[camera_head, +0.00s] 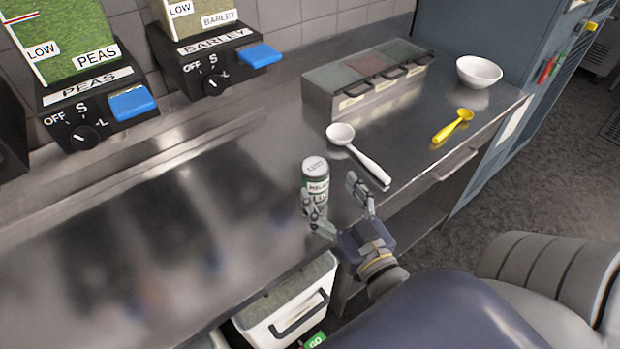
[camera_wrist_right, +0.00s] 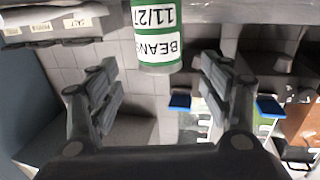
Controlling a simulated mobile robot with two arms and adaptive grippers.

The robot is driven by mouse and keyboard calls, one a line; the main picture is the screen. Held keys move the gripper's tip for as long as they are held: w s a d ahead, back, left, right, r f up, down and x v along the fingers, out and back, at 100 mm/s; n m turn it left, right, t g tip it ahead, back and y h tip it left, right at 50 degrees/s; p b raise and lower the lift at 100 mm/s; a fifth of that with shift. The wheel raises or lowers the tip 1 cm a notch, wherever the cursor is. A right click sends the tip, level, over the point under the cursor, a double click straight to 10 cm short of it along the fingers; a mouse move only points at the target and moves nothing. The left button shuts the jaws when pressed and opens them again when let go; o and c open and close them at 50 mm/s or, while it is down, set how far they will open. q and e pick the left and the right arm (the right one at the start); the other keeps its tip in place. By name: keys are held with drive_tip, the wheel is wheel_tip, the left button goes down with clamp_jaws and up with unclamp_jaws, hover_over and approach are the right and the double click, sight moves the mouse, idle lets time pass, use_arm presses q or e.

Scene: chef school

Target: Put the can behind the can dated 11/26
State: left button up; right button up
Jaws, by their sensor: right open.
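A green and white can (camera_head: 315,174) stands upright on the steel counter in the head view. In the right wrist view, which shows the scene upside down, the can (camera_wrist_right: 157,40) has a label that appears to read BEANS 11/27. My right gripper (camera_head: 340,203) is open at the counter's front edge, close to the can. One finger overlaps the can's lower part in the head view; whether it touches is unclear. In the wrist view the can lies ahead, between the spread fingers. No can dated 11/26 and no left gripper is in view.
A white ladle (camera_head: 352,150) lies right of the can. Behind are a lidded condiment bin (camera_head: 365,78), a white bowl (camera_head: 479,72) and a yellow scoop (camera_head: 453,126). PEAS (camera_head: 92,100) and BARLEY (camera_head: 215,62) dispensers stand at the back left. The counter's left part is clear.

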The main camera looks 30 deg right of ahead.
sight(322, 179)
drive_tip(key=shift+w+d+r, duration=0.1)
drive_tip(key=shift+w, duration=0.8)
drive_tip(key=w, duration=0.1)
drive_tip(key=w+p, duration=0.1)
drive_tip(key=w, duration=0.1)
drive_tip(key=w+p, duration=0.1)
drive_tip(key=shift+w+d, duration=0.4)
drive_tip(key=shift+w, duration=0.25)
drive_tip(key=shift+c, duration=0.2)
drive_tip(key=c, duration=1.3)
use_arm(q)
drive_tip(key=r, duration=0.2)
drive_tip(key=shift+w+d+r, duration=0.15)
drive_tip(key=shift+w+r, duration=0.25)
use_arm(e)
drive_tip(key=shift+c, duration=0.8)
